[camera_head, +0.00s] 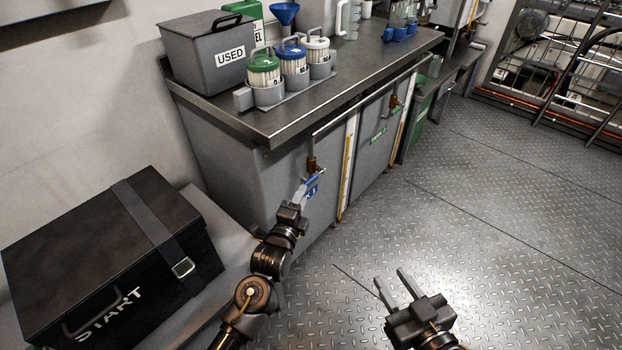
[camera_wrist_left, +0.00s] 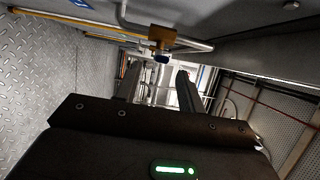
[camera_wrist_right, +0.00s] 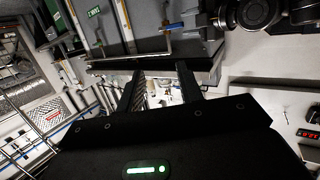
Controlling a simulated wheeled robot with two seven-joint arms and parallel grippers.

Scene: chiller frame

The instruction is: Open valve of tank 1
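The valve with a brass body (camera_head: 312,165) hangs from a pipe at the near tank's front.
A second brass valve (camera_head: 394,102) and a green tank label (camera_head: 378,135) are further along the bench. The bench top (camera_head: 370,75) carries a USED box (camera_head: 215,60) and canisters. A black START case (camera_head: 100,260) is at left. The floor (camera_head: 480,220) is clear at right.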

